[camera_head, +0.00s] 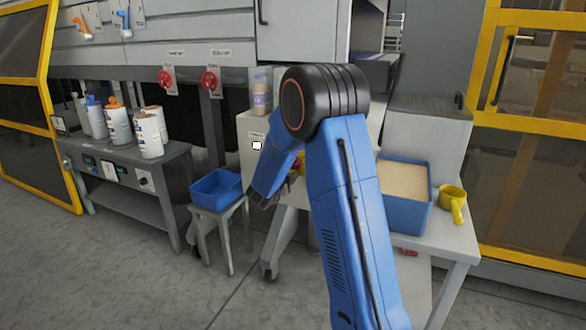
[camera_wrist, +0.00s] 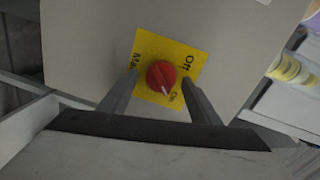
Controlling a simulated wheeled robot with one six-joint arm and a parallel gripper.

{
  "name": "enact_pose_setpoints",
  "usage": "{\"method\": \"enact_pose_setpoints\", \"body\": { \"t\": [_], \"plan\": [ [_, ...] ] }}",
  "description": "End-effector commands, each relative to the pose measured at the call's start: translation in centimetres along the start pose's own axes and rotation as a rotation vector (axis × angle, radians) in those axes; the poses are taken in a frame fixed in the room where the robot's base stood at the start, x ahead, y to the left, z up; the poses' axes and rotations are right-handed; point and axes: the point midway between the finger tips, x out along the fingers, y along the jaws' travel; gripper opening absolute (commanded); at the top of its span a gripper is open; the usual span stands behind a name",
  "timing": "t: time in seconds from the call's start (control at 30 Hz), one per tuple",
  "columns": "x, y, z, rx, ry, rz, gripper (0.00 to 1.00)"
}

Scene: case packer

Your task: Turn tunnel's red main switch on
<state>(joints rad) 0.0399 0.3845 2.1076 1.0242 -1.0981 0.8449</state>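The red main switch (camera_wrist: 161,74) is a round rotary knob on a yellow plate (camera_wrist: 149,48) on a pale grey panel. The plate reads "Off" and "On", with another label partly hidden. The knob's pale mark points toward the lower edge, near "On". My gripper (camera_wrist: 159,78) is open, with one finger on each side of the knob. I cannot tell whether the fingers touch it. In the head view my gripper (camera_head: 263,198) is low beside the grey cabinet (camera_head: 254,128), and my arm hides much of the area around the switch.
A blue bin (camera_head: 216,190) on a small stool stands left of my gripper. A white table (camera_head: 450,240) on the right holds a blue tray (camera_head: 405,216) and a yellow scoop (camera_head: 453,197). Two red valve handles (camera_head: 166,79) (camera_head: 210,82) hang behind. Open floor lies in front.

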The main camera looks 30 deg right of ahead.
Motion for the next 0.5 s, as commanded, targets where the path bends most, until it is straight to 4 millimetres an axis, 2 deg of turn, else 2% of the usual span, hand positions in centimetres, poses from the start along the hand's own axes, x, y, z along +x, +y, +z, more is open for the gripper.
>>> {"method": "enact_pose_setpoints", "body": {
  "t": [0.27, 0.37, 0.5],
  "plan": [
    [-0.3, -0.1, 0.1, 0.000, -0.001, -0.002, 0.57],
    [-1.2, -0.1, 0.1, -0.001, -0.003, -0.002, 0.57],
    [-3.5, -0.2, 0.1, 0.000, -0.003, -0.002, 0.57]
  ]
}}
